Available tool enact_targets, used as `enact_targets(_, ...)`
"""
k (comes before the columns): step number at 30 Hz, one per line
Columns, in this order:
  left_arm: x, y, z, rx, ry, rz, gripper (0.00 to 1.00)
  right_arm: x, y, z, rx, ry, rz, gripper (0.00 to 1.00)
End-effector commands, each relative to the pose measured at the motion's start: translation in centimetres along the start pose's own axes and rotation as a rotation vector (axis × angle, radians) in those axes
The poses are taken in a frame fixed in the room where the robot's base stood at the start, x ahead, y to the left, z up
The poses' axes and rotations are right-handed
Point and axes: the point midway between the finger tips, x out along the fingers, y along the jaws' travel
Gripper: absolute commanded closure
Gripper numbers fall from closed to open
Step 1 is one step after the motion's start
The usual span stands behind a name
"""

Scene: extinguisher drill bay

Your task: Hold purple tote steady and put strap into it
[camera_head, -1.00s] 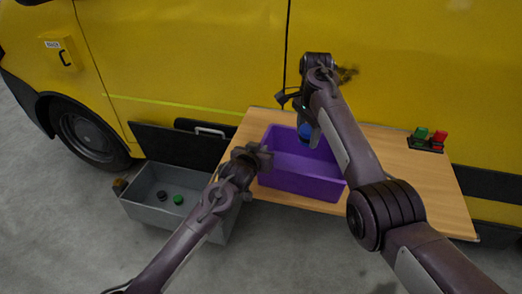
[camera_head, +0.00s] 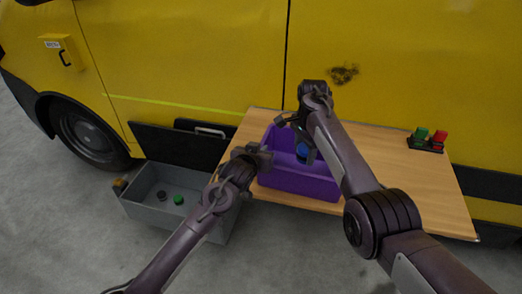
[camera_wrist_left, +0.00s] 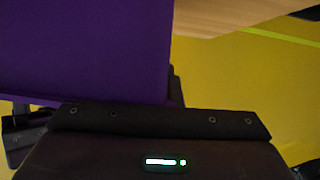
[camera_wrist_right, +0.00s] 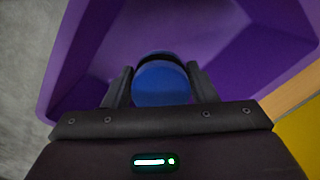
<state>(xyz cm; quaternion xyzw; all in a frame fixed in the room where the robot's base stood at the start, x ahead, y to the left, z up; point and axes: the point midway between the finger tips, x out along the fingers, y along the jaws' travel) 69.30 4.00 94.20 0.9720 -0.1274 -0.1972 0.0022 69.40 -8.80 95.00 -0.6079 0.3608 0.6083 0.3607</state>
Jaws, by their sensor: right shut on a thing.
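The purple tote (camera_head: 300,183) stands on the wooden table, open side up. My left gripper (camera_head: 264,157) is at the tote's left wall; the purple wall (camera_wrist_left: 85,50) fills much of the left wrist view and hides part of the jaws, so their opening is unclear. My right gripper (camera_head: 298,138) is over the tote's inside, shut on the blue strap (camera_head: 302,151), which looks like a rounded bundle. In the right wrist view the strap (camera_wrist_right: 160,83) sits between both fingers, with the tote's inside (camera_wrist_right: 230,50) beyond it.
The wooden table (camera_head: 400,180) is against a yellow van (camera_head: 200,60). A dark stand with a green and a red item (camera_head: 438,137) is at its right. A grey bin (camera_head: 150,208) with small items stands at the left. The table's right part is mostly clear.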

Motion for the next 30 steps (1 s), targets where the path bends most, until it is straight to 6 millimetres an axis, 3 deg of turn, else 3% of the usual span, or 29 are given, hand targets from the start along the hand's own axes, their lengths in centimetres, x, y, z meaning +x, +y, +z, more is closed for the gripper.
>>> enact_targets(11, 0.0, -0.1, 0.0, 0.0, -0.001, -0.001, 1.0, 0.4, 0.0, 0.0, 0.0, 0.0, -0.001, 0.77)
enact_targets(12, 0.0, -0.1, 0.0, 0.0, -0.001, -0.001, 1.0, 0.4, 0.0, 0.0, 0.0, 0.0, -0.001, 0.43)
enact_targets(17, 0.0, 0.0, 0.0, 0.0, -0.001, -0.001, 1.0, 0.4, 0.0, 0.0, 0.0, 0.0, -0.001, 0.23)
enact_targets(26, 0.0, 0.0, 0.0, 0.0, 0.0, -0.001, 1.0, 0.3, 0.0, 0.0, 0.0, 0.0, 0.0, 0.23)
enact_targets(30, 0.0, 0.0, 0.0, 0.0, 0.0, 0.0, 1.0, -1.2, -0.1, 0.0, -0.001, 0.001, -0.002, 0.23)
